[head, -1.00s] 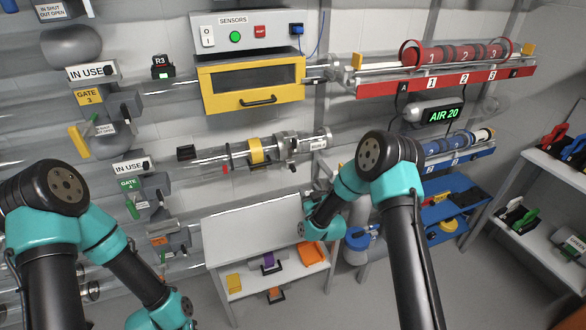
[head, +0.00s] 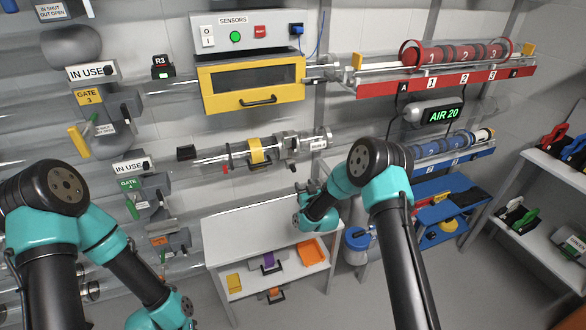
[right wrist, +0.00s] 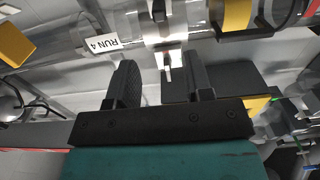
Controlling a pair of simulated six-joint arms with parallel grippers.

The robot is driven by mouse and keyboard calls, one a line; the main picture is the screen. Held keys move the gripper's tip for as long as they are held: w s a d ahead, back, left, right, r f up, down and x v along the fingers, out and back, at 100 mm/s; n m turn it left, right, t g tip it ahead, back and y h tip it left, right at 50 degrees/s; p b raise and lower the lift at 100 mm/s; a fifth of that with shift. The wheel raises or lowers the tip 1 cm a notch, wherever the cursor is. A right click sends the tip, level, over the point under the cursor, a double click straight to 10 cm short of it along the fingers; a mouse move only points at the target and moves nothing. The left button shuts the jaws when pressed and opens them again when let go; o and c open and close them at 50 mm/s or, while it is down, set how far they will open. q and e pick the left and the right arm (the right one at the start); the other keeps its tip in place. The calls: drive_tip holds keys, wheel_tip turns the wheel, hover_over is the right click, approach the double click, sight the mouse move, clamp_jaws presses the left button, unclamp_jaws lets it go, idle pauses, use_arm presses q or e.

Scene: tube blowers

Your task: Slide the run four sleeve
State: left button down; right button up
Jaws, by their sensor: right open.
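The run four line is a clear horizontal tube below the yellow drawer. Its metal sleeve (head: 288,145) sits between a yellow band (head: 256,150) and the RUN 4 label (head: 318,144). The label also shows in the right wrist view (right wrist: 103,46), left of the shiny metal collar (right wrist: 158,22). My right gripper (right wrist: 160,82) is open and empty, its fingers pointing toward the tube with a small white-and-red tab between them in the picture. In the head view it is below the tube, apart from it. My left arm enters at left; its gripper is out of frame.
A white bench (head: 235,228) with a lower shelf of yellow, purple and orange parts stands below the tube. The yellow drawer (head: 250,86) is above. Red (head: 440,80) and blue (head: 450,153) rails are to the right. Gate valves line the left wall.

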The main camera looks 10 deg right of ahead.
sight(295, 170)
drive_tip(key=w, duration=0.4)
drive_tip(key=w+a, duration=0.1)
drive_tip(key=w, duration=0.3)
drive_tip(key=w+a, duration=0.1)
drive_tip(key=w, duration=0.3)
drive_tip(key=shift+w+a, duration=0.1)
drive_tip(key=shift+w, duration=0.15)
clamp_jaws()
